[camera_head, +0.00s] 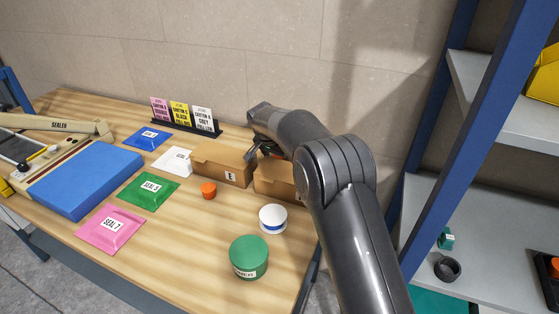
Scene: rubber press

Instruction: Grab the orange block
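A small orange block (208,190), rounded in outline, sits on the wooden table in front of a cardboard box. Another orange piece (555,265) shows at the right edge, in a black tray on the shelf; it is cut off by the frame. My gripper (254,156) hangs over the two cardboard boxes, behind and to the right of the orange block on the table and apart from it. My arm hides much of the gripper, and I cannot tell whether its fingers are open.
Cardboard boxes (222,165) stand just behind the block. A white-and-blue tub (272,219) and green tub (248,257) stand to the front right. Coloured packets (149,191) and a sealer (52,125) lie left. A card stand (184,129) is behind. A blue-framed shelf (488,200) is right.

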